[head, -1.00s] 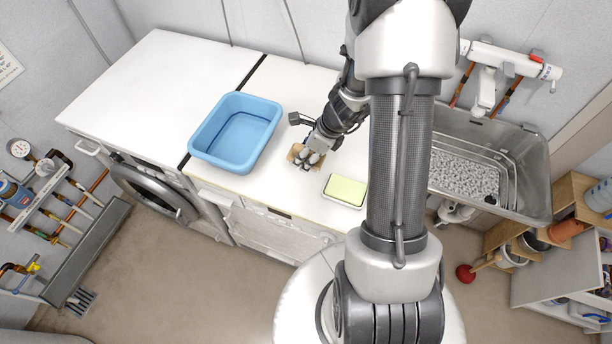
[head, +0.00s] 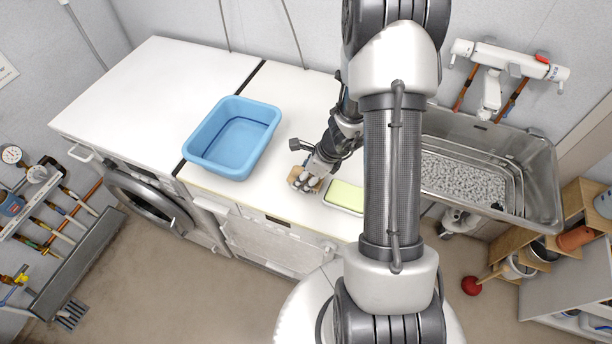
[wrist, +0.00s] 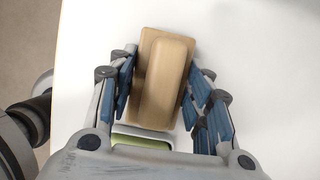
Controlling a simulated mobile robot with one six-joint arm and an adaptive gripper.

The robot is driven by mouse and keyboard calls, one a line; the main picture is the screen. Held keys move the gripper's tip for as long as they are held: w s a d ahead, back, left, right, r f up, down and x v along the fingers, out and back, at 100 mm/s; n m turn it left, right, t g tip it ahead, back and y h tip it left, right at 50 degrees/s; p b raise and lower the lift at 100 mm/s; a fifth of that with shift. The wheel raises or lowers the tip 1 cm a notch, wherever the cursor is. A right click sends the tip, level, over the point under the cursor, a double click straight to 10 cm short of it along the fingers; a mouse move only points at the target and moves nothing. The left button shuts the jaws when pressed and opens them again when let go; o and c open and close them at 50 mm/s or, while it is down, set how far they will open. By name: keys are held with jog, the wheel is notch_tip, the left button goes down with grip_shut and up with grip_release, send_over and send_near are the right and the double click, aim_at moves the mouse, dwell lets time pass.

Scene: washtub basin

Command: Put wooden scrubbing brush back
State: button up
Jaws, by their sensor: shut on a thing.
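The wooden scrubbing brush (wrist: 160,80) is a tan block with a raised strip along its middle. In the wrist view it sits lengthwise between the blue-padded fingers of my gripper (wrist: 160,92), which is shut on it. In the head view my gripper (head: 309,182) is over the front part of the white worktop, just left of a light green pad in a white tray. Only a small tan bit of the brush (head: 318,184) shows there, as the fingers cover the rest. I cannot tell whether the brush touches the worktop.
The green pad in its white tray (head: 344,197) is close on the right; its edge shows below the brush in the wrist view (wrist: 142,142). A blue basin (head: 203,166) stands to the left. A metal sink (head: 535,165) is at the right. The far-left worktop (head: 150,85) is clear.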

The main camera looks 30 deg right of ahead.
jog(key=o, duration=0.9)
jog(key=shift+o, duration=0.2)
jog(key=shift+r+p, duration=0.25)
jog(key=shift+p, duration=0.05)
jog(key=p+v, duration=0.5)
jog(key=v, duration=0.7)
jog(key=s+a+r+n, duration=0.2)
jog(key=a+r+n, duration=1)
jog(key=r+n, duration=0.3)
jog(key=s+a+r+n+t+h, duration=0.1)
jog(key=s+a+r+n+h, duration=0.1)
jog(key=s+r+n, duration=0.9)
jog(key=shift+s+a+n+h, duration=0.4)
jog(key=shift+s+a+n, duration=0.25)
jog(key=shift+s+n, duration=0.75)
